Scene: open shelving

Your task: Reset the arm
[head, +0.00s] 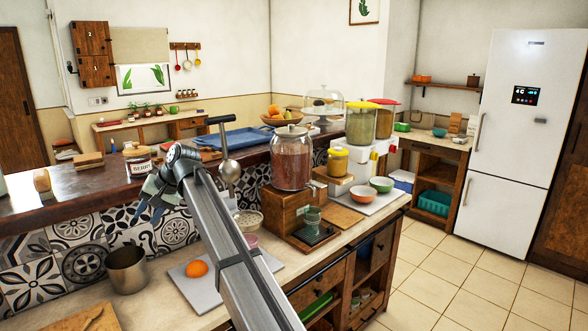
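My gripper (147,213) is at the left of the head view, at the far end of my grey arm (232,235). It points down in front of the patterned tile wall, above the counter and behind the metal pot (127,268). Its two fingertips look apart, with nothing seen between them. My arm reaches up from the bottom middle and hides part of the counter and tiles.
A raised dark ledge (95,187) carries a labelled jar (138,162) near my gripper. An orange (197,268) lies on a board beside my arm. A wooden dispenser with a glass jar (291,160) stands to the right. The tiled floor (455,275) is clear.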

